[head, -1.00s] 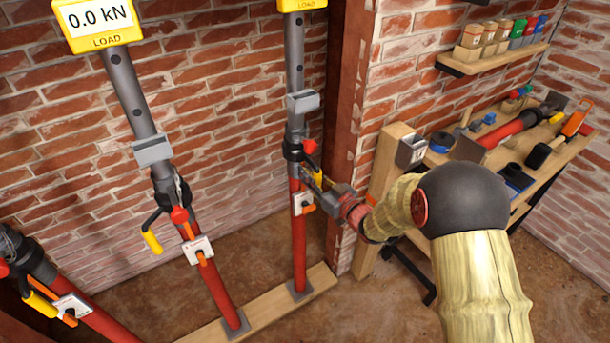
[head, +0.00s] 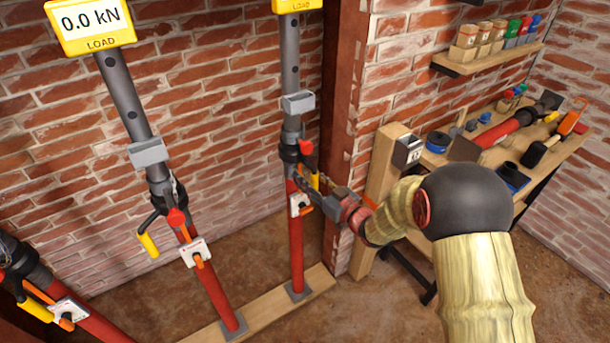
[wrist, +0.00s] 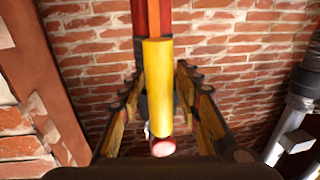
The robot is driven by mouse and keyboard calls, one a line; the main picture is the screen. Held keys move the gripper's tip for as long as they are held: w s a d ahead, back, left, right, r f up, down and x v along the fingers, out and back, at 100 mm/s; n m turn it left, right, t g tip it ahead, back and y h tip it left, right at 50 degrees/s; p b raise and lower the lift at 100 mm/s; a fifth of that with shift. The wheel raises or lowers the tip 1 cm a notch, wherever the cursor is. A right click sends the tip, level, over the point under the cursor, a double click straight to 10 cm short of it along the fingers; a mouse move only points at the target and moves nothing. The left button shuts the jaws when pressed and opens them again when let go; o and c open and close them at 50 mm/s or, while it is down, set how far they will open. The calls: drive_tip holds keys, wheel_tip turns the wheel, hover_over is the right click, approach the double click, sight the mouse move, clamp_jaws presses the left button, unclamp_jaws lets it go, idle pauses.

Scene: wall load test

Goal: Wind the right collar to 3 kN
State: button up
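The right prop has a red lower tube (head: 297,250), a dark collar (head: 291,150) and a grey upper tube (head: 290,60). A yellow handle (head: 315,181) hangs at its collar. My gripper (head: 318,193) is at the handle, on the prop's right side. In the wrist view the yellow handle (wrist: 157,85), with a pinkish-red end, lies between the two spread fingers of my gripper (wrist: 158,115), with gaps on both sides. The right load display (head: 297,4) is cut off at the top, so its number is hidden.
A middle prop (head: 215,280) stands to the left, its display (head: 90,25) reading 0.0 kN. Another prop (head: 90,322) leans at the lower left. A brick pier (head: 352,150) is close on the right. A workbench (head: 435,158) with tools stands beyond it.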

drive_tip(key=v, duration=1)
drive_tip(key=shift+s+d, duration=0.2)
drive_tip(key=shift+s, duration=0.05)
drive_tip(key=shift+c, duration=0.4)
